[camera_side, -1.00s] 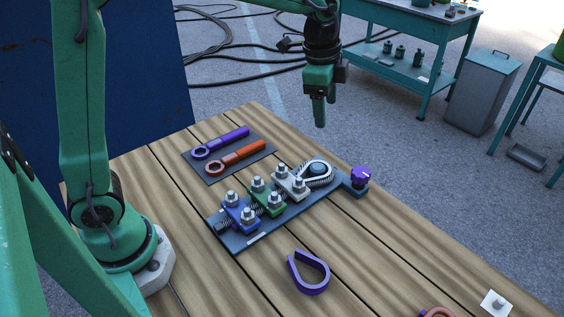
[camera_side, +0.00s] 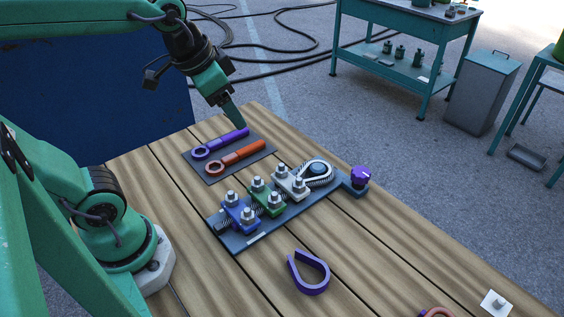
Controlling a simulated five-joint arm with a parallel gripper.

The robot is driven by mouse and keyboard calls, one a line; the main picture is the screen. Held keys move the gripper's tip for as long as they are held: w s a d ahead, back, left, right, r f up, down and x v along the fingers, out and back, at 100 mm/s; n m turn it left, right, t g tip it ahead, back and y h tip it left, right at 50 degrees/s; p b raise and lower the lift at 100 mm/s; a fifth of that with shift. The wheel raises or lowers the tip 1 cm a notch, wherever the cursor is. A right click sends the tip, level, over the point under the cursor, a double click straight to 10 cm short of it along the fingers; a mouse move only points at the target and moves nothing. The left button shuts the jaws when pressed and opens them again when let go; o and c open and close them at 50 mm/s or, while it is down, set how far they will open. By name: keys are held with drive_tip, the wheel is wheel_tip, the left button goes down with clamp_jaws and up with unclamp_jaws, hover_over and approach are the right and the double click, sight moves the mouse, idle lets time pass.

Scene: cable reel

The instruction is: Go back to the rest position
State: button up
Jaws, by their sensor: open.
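My gripper (camera_side: 236,118) is open and empty. It hangs tilted just above the far right end of the dark tool mat, near the tip of the purple wrench. The purple wrench (camera_side: 222,142) and the orange wrench (camera_side: 236,157) lie side by side on the mat (camera_side: 198,174). A dark blue fixture plate (camera_side: 238,243) holds a blue clamp (camera_side: 240,212), a green clamp (camera_side: 267,198) and a white clamp (camera_side: 291,182) with bolts and nuts. A cable loop with a round dark centre (camera_side: 317,170) sits at its far end, beside a purple knob (camera_side: 360,176).
A purple loop (camera_side: 310,274) lies on the wooden table (camera_side: 385,240). An orange ring (camera_side: 437,313) is cut off at the bottom edge. A white square with a bolt (camera_side: 496,304) lies at the right. A teal bench (camera_side: 400,50) and a grey bin (camera_side: 482,92) stand beyond the table.

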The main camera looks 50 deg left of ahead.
drive_tip(key=shift+s+a+f+n+t, duration=0.2)
drive_tip(key=shift+s+f+n, duration=0.2)
drive_tip(key=shift+s, duration=0.35)
drive_tip(key=shift+s+a+f+n+t, duration=0.15)
drive_tip(key=shift+s+f+n, duration=0.1)
drive_tip(key=shift+s+n, duration=0.35)
drive_tip(key=shift+s+a+f+n+t, duration=0.1)
drive_tip(key=shift+s+a+f+n, duration=0.2)
drive_tip(key=shift+s, duration=0.55)
